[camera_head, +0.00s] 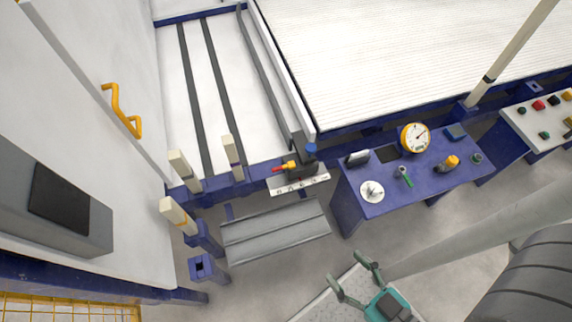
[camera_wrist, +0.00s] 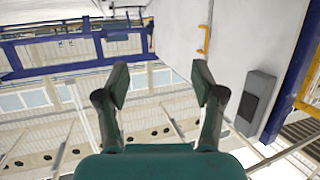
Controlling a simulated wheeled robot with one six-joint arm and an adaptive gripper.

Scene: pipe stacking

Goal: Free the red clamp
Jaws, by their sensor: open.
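I cannot tell from this distance how the clamp is engaged. My gripper (camera_head: 348,268) is open and empty, low in the head view, well below and right of the clamp. Its two dark fingers also show spread apart in the wrist view (camera_wrist: 160,75). I do not make out the clamp in the wrist view.
A blue bench (camera_head: 425,182) with a yellow-rimmed gauge (camera_head: 414,137) and small tools stands right of the clamp. A grey ribbed step (camera_head: 275,231) lies below it. Cream-tipped posts (camera_head: 233,158) stand to its left. Grey floor is open between step and gripper.

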